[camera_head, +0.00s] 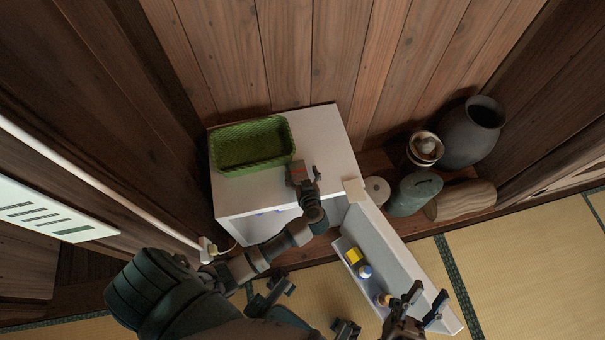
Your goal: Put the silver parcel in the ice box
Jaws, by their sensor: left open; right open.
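The ice box (330,140) is a white cabinet against the wooden wall. Its white door (400,250) stands open to the lower right, with yellow and blue items on its shelf. The inside is mostly hidden from above. My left gripper (307,174) is open, over the ice box's top near its front edge, just right of a green basket (250,147). I cannot make out a silver parcel; a small grey-brown block shape at the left gripper is too unclear to name. My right gripper (430,295) is open and empty over the outer end of the door.
The green woven basket sits on the ice box and looks empty. A dark vase (472,132), a grey-green pot (414,194) and a wooden piece (462,200) stand to the right. Tatami floor (520,260) is clear at the lower right.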

